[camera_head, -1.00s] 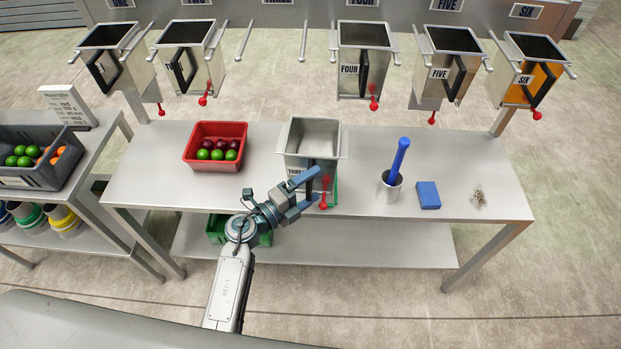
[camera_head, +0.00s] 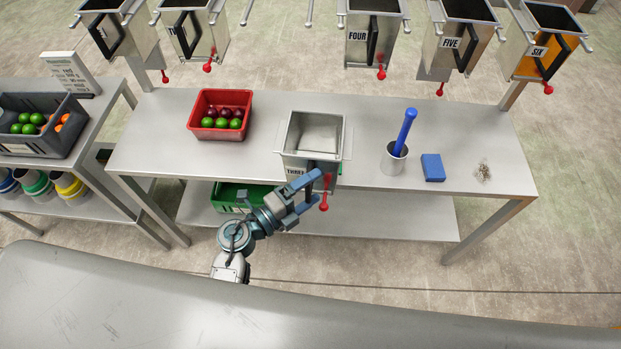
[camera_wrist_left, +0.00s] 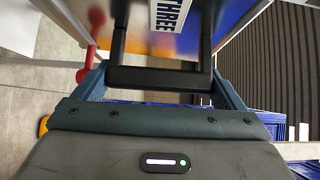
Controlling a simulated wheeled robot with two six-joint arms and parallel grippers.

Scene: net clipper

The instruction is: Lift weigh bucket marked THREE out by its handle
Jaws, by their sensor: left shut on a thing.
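The weigh bucket marked THREE (camera_head: 315,135) is a square metal bucket with an open top, at the front edge of the steel table. Its label and black handle (camera_wrist_left: 160,78) show in the left wrist view. My left gripper (camera_head: 316,189) is shut on the black handle at the bucket's front, with one finger on each side in the left wrist view (camera_wrist_left: 160,85). A red-knobbed lever (camera_head: 323,200) hangs from the bucket beside my fingers. Whether the bucket's underside touches the table is hidden. My right gripper is not in view.
The steel table (camera_head: 260,170) also holds a red crate of fruit (camera_head: 219,115), a metal cup with a blue tool (camera_head: 398,150) and a blue block (camera_head: 432,167). Other buckets, such as FOUR (camera_head: 372,40), hang on a rack behind. A green crate (camera_head: 235,196) is on the lower shelf.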

